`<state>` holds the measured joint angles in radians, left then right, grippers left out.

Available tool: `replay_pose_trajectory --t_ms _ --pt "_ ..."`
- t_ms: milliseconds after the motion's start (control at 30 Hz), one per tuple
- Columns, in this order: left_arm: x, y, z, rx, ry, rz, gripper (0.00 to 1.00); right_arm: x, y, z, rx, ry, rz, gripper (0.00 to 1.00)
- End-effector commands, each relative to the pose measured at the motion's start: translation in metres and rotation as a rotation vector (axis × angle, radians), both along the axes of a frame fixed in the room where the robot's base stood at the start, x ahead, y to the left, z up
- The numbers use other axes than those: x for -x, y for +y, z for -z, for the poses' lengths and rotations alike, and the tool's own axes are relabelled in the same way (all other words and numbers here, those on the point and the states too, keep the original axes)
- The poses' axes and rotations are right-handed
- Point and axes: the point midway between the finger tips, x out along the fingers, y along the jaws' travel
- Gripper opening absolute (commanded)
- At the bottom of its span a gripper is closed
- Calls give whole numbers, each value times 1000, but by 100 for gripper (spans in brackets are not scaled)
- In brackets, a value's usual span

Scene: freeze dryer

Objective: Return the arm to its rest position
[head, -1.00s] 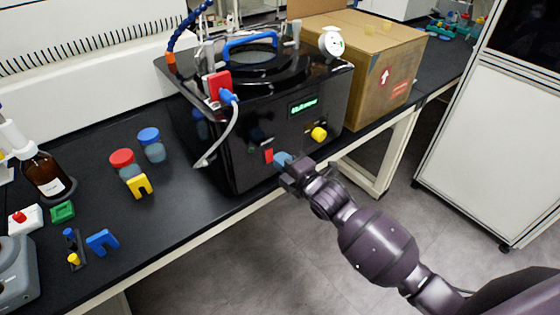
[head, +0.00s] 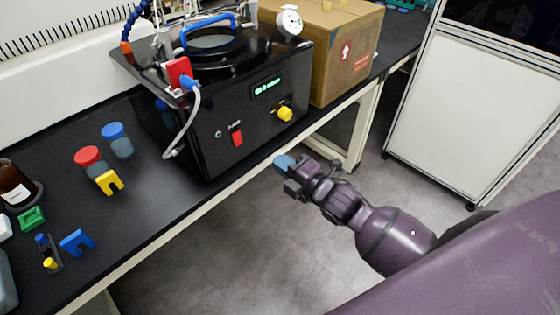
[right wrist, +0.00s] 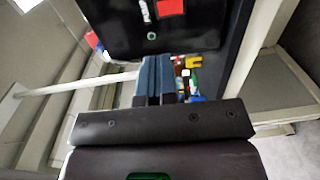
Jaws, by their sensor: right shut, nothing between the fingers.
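My right gripper (head: 284,162) is in front of the bench's front edge, over the floor, in the head view. Its blue-grey fingertips are together and hold nothing. The closed fingers also show in the right wrist view (right wrist: 154,78). The black freeze dryer (head: 205,150) stands on the bench, up and left of the gripper and apart from it. Its front has a lit green display (head: 268,88), a yellow knob (head: 285,114) and a red switch (head: 237,138). My left gripper is not in view.
A cardboard box (head: 335,60) stands right of the dryer. Red-capped (head: 88,157) and blue-capped (head: 117,140) jars and small coloured parts lie on the bench at left. A white cabinet (head: 455,110) stands at right. Grey floor (head: 250,240) below the arm is clear.

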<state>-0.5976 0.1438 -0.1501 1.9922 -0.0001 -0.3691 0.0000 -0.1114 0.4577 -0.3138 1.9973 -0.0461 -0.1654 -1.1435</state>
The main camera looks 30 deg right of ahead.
Motion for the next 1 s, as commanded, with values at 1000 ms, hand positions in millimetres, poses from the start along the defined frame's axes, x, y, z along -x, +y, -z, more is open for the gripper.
replay_pose_trajectory --t_ms 1000 --pt "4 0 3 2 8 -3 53 46 -34 74 -1051 504 345 0"
